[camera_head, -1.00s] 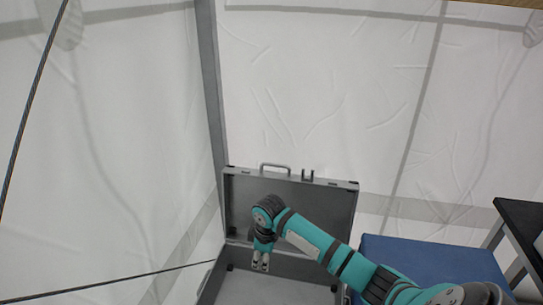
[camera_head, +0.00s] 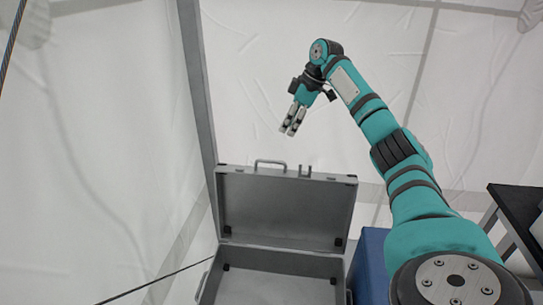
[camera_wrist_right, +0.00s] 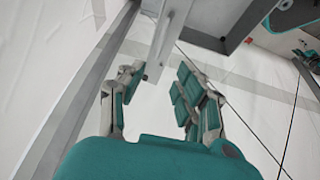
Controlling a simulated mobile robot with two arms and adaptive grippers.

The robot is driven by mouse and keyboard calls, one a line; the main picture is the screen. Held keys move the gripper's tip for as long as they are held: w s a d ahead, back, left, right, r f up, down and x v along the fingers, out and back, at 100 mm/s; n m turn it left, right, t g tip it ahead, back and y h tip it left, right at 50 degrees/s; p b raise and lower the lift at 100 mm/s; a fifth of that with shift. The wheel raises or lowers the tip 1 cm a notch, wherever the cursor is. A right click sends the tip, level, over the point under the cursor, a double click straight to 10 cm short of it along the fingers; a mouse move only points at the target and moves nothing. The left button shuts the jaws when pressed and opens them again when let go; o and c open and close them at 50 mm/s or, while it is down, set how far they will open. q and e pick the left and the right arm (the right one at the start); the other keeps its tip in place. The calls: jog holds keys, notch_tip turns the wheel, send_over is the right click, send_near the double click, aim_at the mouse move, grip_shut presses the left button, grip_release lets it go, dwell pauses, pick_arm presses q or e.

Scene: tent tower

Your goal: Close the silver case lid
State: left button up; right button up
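The silver case stands open, its grey lid (camera_head: 285,208) raised nearly upright at the back of its base (camera_head: 265,289). The inside of the base looks empty. A handle (camera_head: 270,162) and a small latch sit on the lid's top edge. My right gripper (camera_head: 290,131) is above the lid's top edge in the head view, apart from the handle and empty. In the right wrist view its fingers (camera_wrist_right: 162,88) stand apart with a gap between them. A grey edge, probably the lid, shows at the top of that view. My left gripper is not in view.
A grey tent pole (camera_head: 197,100) rises behind the case at its left. A blue box (camera_head: 370,265) stands close to the right of the case. A dark table (camera_head: 518,215) is at the far right. White tent walls (camera_head: 100,130) surround the case.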

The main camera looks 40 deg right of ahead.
jog(key=p+x, duration=0.1)
jog(key=x, duration=1.1)
jog(key=shift+w+a+f+p, duration=0.1)
jog(key=shift+w+f+p, duration=0.2)
jog(key=shift+f, duration=0.35)
jog(key=shift+s, duration=0.1)
jog(key=shift+c, duration=0.4)
grip_shut()
